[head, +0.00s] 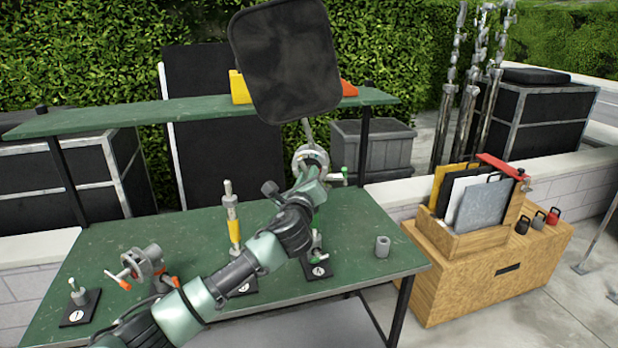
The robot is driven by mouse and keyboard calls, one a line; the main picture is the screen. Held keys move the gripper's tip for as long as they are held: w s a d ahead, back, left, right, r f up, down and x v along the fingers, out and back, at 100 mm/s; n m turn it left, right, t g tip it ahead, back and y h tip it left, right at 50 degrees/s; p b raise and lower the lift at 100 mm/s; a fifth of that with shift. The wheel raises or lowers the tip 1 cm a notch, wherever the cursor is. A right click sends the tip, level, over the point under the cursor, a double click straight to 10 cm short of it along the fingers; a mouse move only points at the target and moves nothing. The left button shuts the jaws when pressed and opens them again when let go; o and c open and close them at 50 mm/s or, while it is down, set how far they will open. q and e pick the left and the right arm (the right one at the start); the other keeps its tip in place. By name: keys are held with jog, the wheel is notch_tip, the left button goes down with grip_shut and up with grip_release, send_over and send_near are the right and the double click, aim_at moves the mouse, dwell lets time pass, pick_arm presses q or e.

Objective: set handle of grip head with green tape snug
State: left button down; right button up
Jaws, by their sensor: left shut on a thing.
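The grip head with green tape (311,158) is a grey metal disc clamp on top of a post with green bands, at the back right of the green table. A rod rises from it to a black flag panel (285,60). A short handle with green on it (342,178) sticks out on its right side. My left gripper (309,178) reaches up from the lower left and is shut at the front of this grip head. My wrist covers the fingertips, so I cannot tell exactly which part they hold. My right gripper is not in view.
The green table (190,225) also bears a grip head with orange tape (143,264), a post with yellow tape (233,225), a short stud on a black base (79,300) and a grey cylinder (382,246). A wooden crate (490,262) stands right. A green shelf (150,113) runs behind.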

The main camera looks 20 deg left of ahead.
pick_arm(q)
jog(key=shift+f, duration=0.15)
jog(key=c, duration=1.2)
grip_release()
jog(key=shift+a, duration=0.1)
jog(key=shift+o, duration=0.2)
jog(key=shift+s, duration=0.5)
jog(key=s+d+b, duration=0.1)
jog(key=s+b, duration=0.1)
jog(key=s, duration=0.4)
jog(key=shift+s, duration=0.4)
jog(key=shift+d, duration=0.1)
